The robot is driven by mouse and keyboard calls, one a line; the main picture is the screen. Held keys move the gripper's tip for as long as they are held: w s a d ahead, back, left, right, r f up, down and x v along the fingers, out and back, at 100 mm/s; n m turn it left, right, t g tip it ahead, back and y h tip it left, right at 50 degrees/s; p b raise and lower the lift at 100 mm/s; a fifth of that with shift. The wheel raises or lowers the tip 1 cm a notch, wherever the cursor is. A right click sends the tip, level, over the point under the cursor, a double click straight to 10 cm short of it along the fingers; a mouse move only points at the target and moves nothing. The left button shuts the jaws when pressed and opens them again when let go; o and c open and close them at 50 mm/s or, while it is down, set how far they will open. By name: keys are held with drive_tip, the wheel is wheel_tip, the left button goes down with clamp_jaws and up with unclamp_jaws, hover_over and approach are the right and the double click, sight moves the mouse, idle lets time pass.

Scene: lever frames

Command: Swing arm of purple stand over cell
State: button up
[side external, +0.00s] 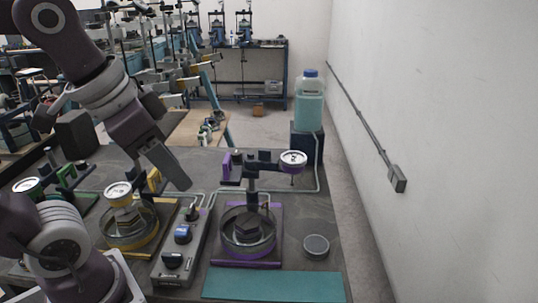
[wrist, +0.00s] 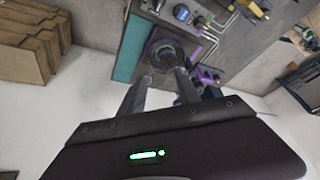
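The purple stand (side external: 252,188) rises behind its cell (side external: 247,240), a clear round dish on a purple-edged base with a dark block inside. The stand's arm (side external: 262,165) points right, and its dial gauge (side external: 292,159) hangs to the right of the cell, not above it. A purple block sits at the arm's left end. My gripper (side external: 180,183) is up and left of the stand, apart from it and empty. The wrist view shows the fingers (wrist: 160,84) spread, with the cell (wrist: 165,48) beyond them; the stand is partly hidden behind the right finger.
A yellow stand with its own cell (side external: 130,228) and a grey control box (side external: 183,250) lie left of the purple stand. A small dark round dish (side external: 316,246) and a teal mat (side external: 273,287) lie right and in front. A liquid bottle (side external: 309,105) stands behind.

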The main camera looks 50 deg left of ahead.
drive_tip(key=w+a+r+m+g, duration=0.2)
drive_tip(key=w+r+m, duration=0.15)
drive_tip(key=w, duration=0.85)
drive_tip(key=m+g, duration=0.3)
drive_tip(key=m, duration=0.3)
hover_over(265, 149)
wheel_tip(265, 149, down, 4)
drive_tip(key=shift+s+r+n, duration=0.1)
drive_tip(key=shift+s+n, duration=0.05)
drive_tip(key=shift+n, duration=0.1)
wheel_tip(265, 149, down, 7)
drive_tip(key=shift+r, duration=0.2)
drive_tip(key=shift+f, duration=0.35)
drive_tip(key=shift+c, duration=0.4)
clamp_jaws()
drive_tip(key=shift+w+r, duration=0.1)
drive_tip(key=shift+w, duration=0.1)
